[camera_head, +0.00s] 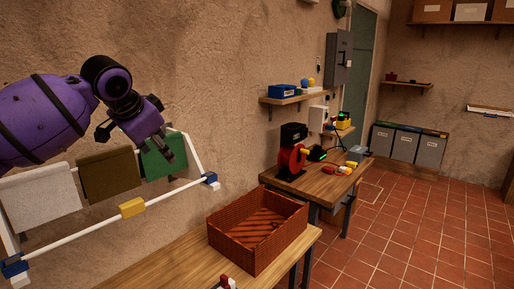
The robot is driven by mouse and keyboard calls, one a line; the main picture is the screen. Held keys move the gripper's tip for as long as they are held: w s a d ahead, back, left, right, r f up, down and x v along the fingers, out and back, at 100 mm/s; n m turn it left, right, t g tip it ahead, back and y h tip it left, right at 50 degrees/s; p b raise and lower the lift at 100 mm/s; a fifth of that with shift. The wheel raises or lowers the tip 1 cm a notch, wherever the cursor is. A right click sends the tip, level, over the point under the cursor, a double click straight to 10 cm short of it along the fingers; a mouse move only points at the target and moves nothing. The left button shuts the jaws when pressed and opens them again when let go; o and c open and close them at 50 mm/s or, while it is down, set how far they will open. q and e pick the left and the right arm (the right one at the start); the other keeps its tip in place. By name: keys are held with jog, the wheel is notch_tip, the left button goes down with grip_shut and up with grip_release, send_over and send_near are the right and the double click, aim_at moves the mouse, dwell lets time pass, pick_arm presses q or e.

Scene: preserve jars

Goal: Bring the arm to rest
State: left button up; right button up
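My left arm comes in from the left, purple with black joints. Its gripper (136,140) hangs in front of a rack at the wall, its fingers pointing down. The fingers look spread, with nothing seen between them. Whether they touch the green panel (163,160) behind them I cannot tell. My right arm and gripper are not in view.
The rack has a white bar (90,217) and white, brown and green panels. A brown crate (256,257) stands on the near wooden table (165,268). A second table (325,188) holds a red and black device (291,158). Tiled floor (420,235) is clear at the right.

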pick_arm(q)
jog(key=w+d+f+m+t+h, duration=0.1)
jog(key=d+f+t+h, duration=0.1)
jog(key=d+f, duration=0.45)
jog(key=w+d+f+t+h, duration=0.15)
jog(key=d+f, duration=0.25)
jog(key=f, duration=0.6)
jog(key=s+d+f, duration=0.1)
jog(key=s+f, duration=0.2)
jog(key=f, duration=0.3)
jog(key=s+d+f, duration=0.2)
jog(key=s+f, duration=0.1)
jog(key=f, duration=0.3)
jog(key=s+a+f+n+y, duration=0.1)
jog(key=s+a+f+n, duration=0.1)
jog(key=s+f, duration=0.8)
jog(key=s+a+f+n+g+y, duration=0.1)
jog(key=s+f+n, duration=0.3)
jog(key=s+f, duration=0.6)
jog(key=s+a+f+n+g+y, duration=0.1)
jog(key=s+f, duration=0.8)
jog(key=s, duration=1.1)
jog(key=a+n+y, duration=0.1)
jog(key=a+n, duration=0.1)
jog(key=a, duration=0.1)
jog(key=shift+f, duration=0.4)
jog(key=shift+w, duration=0.1)
